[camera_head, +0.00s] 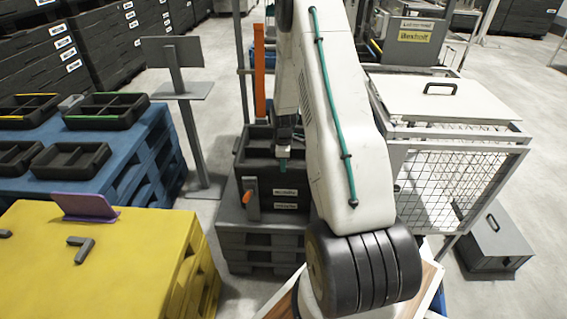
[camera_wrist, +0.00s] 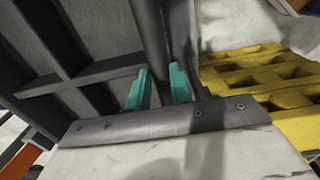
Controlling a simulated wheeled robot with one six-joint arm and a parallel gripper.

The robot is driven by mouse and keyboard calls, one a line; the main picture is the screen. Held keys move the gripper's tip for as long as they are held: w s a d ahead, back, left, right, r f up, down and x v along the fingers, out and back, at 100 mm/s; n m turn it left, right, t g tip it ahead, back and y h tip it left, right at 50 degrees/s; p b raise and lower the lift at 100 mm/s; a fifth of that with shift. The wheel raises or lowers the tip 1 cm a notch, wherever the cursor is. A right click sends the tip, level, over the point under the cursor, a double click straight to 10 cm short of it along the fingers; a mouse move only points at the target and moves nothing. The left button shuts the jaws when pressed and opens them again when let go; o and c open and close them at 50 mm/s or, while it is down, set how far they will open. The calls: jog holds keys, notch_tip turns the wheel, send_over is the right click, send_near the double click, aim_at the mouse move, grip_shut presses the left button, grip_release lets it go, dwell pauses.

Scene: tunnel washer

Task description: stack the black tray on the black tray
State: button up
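A black tray (camera_head: 259,148) with inner dividers is at the top of a dark labelled stack (camera_head: 285,199) on a grey pallet; I cannot tell whether it rests fully on what is below. In the wrist view the tray's divided inside (camera_wrist: 75,72) fills the left side. My gripper (camera_head: 289,158) is at the tray's right part, partly hidden by my arm. Its teal fingertips (camera_wrist: 160,85) stand close on both sides of the tray's wall and appear shut on it. More black trays, (camera_head: 105,111) and (camera_head: 70,160), lie on the blue pallets at left.
A yellow pallet (camera_head: 110,255) with a purple piece (camera_head: 85,206) stands front left. A wire cage (camera_head: 450,180) with a white lid stands right. An orange post (camera_head: 259,75) rises behind the stack.

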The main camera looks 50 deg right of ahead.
jog(key=o, duration=0.4)
notch_tip(320, 180, up, 8)
jog(key=shift+f, duration=0.1)
dwell(0.9)
